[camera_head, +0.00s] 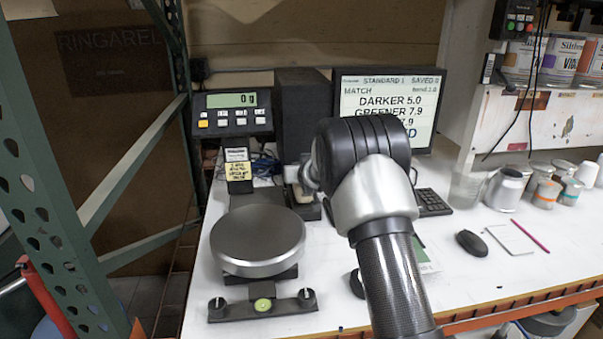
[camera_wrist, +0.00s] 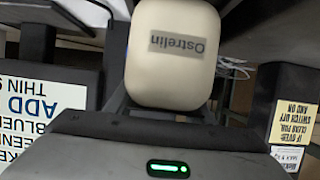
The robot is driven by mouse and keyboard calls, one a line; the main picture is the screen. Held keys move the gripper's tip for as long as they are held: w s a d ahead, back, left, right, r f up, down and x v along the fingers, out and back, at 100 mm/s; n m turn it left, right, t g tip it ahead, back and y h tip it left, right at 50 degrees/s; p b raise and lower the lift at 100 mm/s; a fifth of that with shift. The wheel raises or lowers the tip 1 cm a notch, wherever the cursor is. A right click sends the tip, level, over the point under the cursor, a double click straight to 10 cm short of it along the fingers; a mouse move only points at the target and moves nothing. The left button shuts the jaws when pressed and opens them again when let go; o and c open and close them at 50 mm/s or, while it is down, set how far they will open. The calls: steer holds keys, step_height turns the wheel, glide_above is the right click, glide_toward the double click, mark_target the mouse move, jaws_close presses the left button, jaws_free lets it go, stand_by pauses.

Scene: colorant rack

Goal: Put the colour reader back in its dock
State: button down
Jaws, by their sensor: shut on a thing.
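The colour reader (camera_wrist: 172,55) is a cream, rounded body with a grey label, "Ostrelin", upside down in the wrist view. My gripper (camera_wrist: 170,113) is shut on it; the fingertips are mostly hidden. In the head view my arm's wrist covers most of the gripper and reader.
A scale with a round steel pan (camera_head: 258,240) and a display (camera_head: 232,112) stands at left. Behind my arm are a black box (camera_head: 302,105) and a monitor (camera_head: 388,90). A keyboard (camera_head: 432,203), mouse (camera_head: 471,243) and several cans (camera_head: 505,188) are at right.

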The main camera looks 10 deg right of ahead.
steer(key=shift+f, duration=0.2)
steer(key=shift+f, duration=0.1)
steer(key=shift+f, duration=0.1)
steer(key=c, duration=0.8)
jaws_free()
steer(key=shift+f, duration=0.1)
steer(key=shift+c, duration=0.2)
